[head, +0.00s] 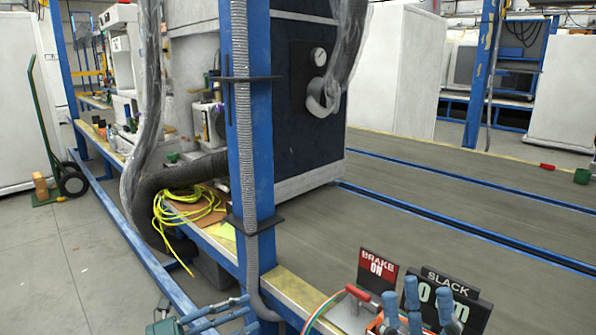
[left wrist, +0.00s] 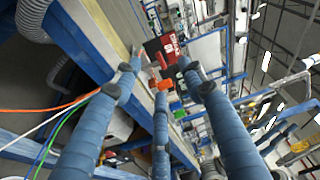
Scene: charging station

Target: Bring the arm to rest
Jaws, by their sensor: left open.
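My left gripper (head: 205,317) is at the bottom of the head view, left of the blue post, its blue fingers pointing right. It is open, and its spread fingers (left wrist: 160,105) fill the lower left wrist view with nothing gripped between them. My right gripper (head: 418,308) is at the bottom right, its blue fingers upright and apart, in front of the signs. I see nothing held in it, though its lower part is cut off by the frame edge. A red "BRAKE ON" sign (head: 377,272) and a black "SLACK" display (head: 470,310) stand just behind it.
A red-handled lever (head: 363,294) on a grey box sits beside my right gripper. A blue post (head: 250,160) with a grey hose stands between the grippers. A yellow cable coil (head: 180,213) hangs at the bench edge. Coloured wires (left wrist: 50,120) run near my left fingers.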

